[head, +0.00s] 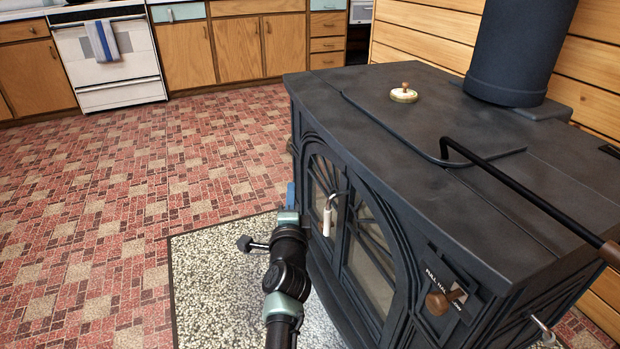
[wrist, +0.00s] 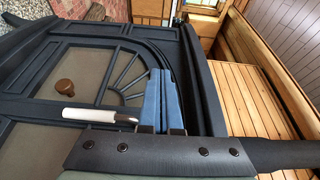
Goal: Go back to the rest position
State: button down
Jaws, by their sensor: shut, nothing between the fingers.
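My gripper (head: 290,196) shows its blue fingertips beside the front of the black wood stove (head: 440,110), left of the stove doors in the head view. In the wrist view my gripper's blue fingers (wrist: 160,100) are together with nothing between them. The stove door handle with a white grip (head: 327,218) is close to the right of my gripper. The white grip (wrist: 90,115) also shows in the wrist view, left of the fingers, and looks apart from them. Both glass-paned doors look closed.
A long black poker-like rod (head: 530,195) reaches across the stove top. A small round knobbed piece (head: 403,94) sits there near the stovepipe (head: 515,50). A pebbled hearth pad (head: 215,275) lies under the stove. Tiled floor (head: 130,200) is open at the left, up to the kitchen cabinets (head: 185,55).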

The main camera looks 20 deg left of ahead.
jog(key=s+d+r+n+t+p, duration=0.1)
jog(key=s+d+r+n+t, duration=0.15)
jog(key=r, duration=0.65)
jog(key=s+d+r+n+t, duration=0.1)
jog(key=d+r+n, duration=0.25)
jog(key=r, duration=0.65)
jog(key=s+d+r+n+t+p, duration=0.1)
jog(key=s+d+r+n, duration=0.15)
jog(key=r, duration=0.65)
jog(key=s+d+r+n+t+h, duration=0.3)
jog(key=s+d+r, duration=0.4)
jog(key=s+r, duration=0.45)
jog(key=s+d+r+n+t+h, duration=0.3)
jog(key=s+d+r, duration=0.3)
jog(key=s+r, duration=0.5)
notch_tip(320, 180, up, 37)
jog(key=p, duration=3.8)
jog(key=shift+s+p, duration=0.35)
jog(key=shift+p, duration=0.05)
jog(key=shift+r, duration=0.1)
